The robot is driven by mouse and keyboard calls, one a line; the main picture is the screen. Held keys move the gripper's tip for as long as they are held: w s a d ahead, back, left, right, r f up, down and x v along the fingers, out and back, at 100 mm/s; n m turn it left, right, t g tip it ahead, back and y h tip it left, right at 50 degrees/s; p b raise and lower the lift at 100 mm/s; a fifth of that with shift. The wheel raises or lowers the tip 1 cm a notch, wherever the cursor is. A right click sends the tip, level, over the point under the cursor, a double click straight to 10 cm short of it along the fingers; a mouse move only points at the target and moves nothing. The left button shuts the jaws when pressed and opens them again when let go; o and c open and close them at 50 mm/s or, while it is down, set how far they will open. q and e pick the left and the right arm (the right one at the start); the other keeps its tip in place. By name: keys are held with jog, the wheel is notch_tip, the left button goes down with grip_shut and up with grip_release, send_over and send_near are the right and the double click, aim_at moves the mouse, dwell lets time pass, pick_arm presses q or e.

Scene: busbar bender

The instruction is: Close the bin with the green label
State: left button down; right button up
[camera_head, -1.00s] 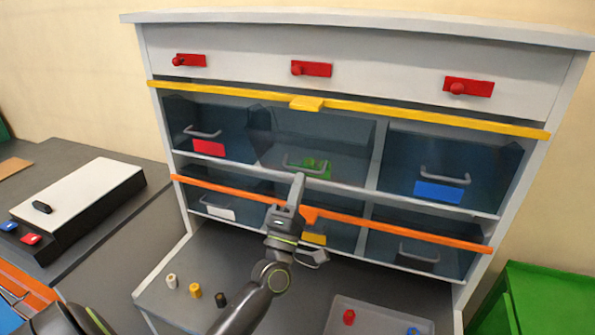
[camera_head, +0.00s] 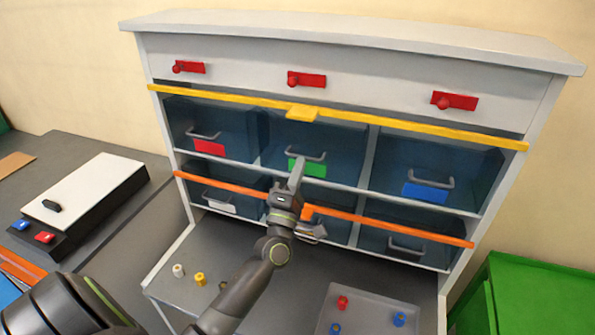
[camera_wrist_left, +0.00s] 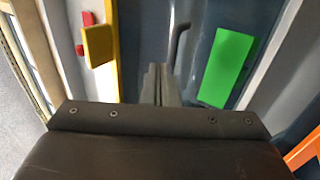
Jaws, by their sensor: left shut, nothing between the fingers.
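The bin with the green label (camera_head: 307,168) is the middle one of the upper row of dark translucent bins. Its front looks level with the bins beside it, and a grey handle sits above the label. My left gripper (camera_head: 297,173) is shut and empty, its fingertips pointing up at the bin front, just left of the label, and covering part of it. In the left wrist view the shut fingers (camera_wrist_left: 158,84) are close to the bin front, left of the green label (camera_wrist_left: 227,67) and by the handle (camera_wrist_left: 178,42). Whether they touch it I cannot tell. My right gripper is not in view.
A yellow bar (camera_head: 400,125) runs above the upper bins and an orange bar (camera_head: 385,222) below them. Bins with red (camera_head: 209,147) and blue (camera_head: 425,192) labels flank it. A tray (camera_head: 370,317) with small pegs lies on the worktop below.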

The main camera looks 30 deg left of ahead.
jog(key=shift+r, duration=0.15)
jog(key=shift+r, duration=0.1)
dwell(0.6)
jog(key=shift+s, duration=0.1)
